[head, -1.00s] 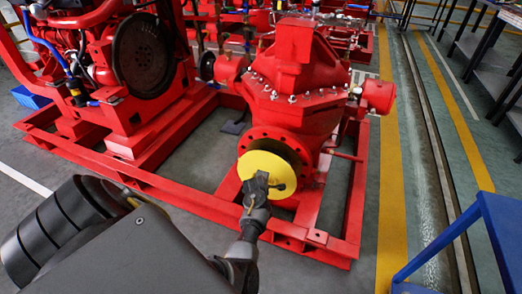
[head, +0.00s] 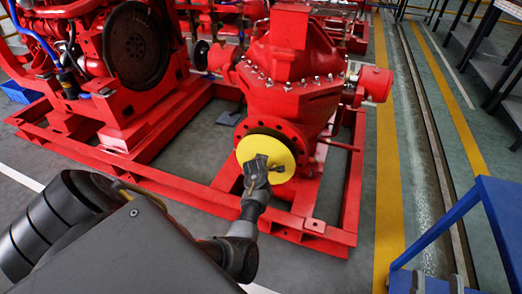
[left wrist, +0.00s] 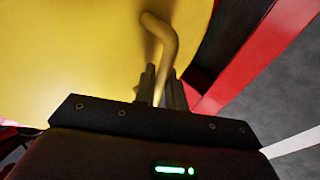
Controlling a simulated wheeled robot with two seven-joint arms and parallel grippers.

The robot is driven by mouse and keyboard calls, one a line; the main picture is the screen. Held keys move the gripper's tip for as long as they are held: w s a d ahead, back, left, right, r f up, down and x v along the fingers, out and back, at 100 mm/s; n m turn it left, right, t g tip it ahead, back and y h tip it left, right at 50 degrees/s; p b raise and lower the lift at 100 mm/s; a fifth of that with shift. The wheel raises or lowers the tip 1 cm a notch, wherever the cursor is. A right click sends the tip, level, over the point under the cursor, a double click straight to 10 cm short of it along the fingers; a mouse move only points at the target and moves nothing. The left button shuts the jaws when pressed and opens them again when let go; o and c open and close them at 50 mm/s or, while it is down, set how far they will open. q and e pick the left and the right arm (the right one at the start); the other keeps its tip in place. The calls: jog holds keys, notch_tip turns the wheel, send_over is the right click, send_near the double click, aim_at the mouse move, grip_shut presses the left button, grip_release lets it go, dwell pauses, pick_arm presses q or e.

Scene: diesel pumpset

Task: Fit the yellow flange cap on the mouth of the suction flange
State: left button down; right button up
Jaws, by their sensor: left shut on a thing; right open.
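The yellow flange cap (head: 283,155) is a round disc held upright in front of the red suction flange (head: 290,131) of the pump. It covers the flange's middle and lower left; the bolted rim shows above and to the right. The mouth is hidden, and I cannot tell if cap and flange touch. My left gripper (head: 255,168) is shut on the cap's bent handle (left wrist: 166,45), which shows between its fingers in the left wrist view (left wrist: 161,85).
The red pump (head: 295,85) stands on a red base frame (head: 315,235) whose front rail runs below the cap. A red engine (head: 75,50) is at the left. A blue stand (head: 495,215) is at the right. Grey floor with a yellow stripe (head: 389,190) is clear between.

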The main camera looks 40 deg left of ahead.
dwell(0.4)
pick_arm(q)
jog(key=shift+b, duration=0.45)
jog(key=shift+r+t, duration=0.2)
jog(key=shift+t, duration=0.3)
jog(key=shift+y, duration=0.3)
jog(key=shift+w+a+r+b, duration=0.1)
jog(key=shift+w+a+b, duration=0.3)
jog(key=shift+w, duration=0.45)
jog(key=shift+w+a+f+b, duration=0.1)
jog(key=shift+w+a+b, duration=0.1)
jog(key=shift+w+b, duration=0.45)
jog(key=shift+w+a+r+b, duration=0.1)
jog(key=shift+w+a+b, duration=0.2)
jog(key=shift+w, duration=0.7)
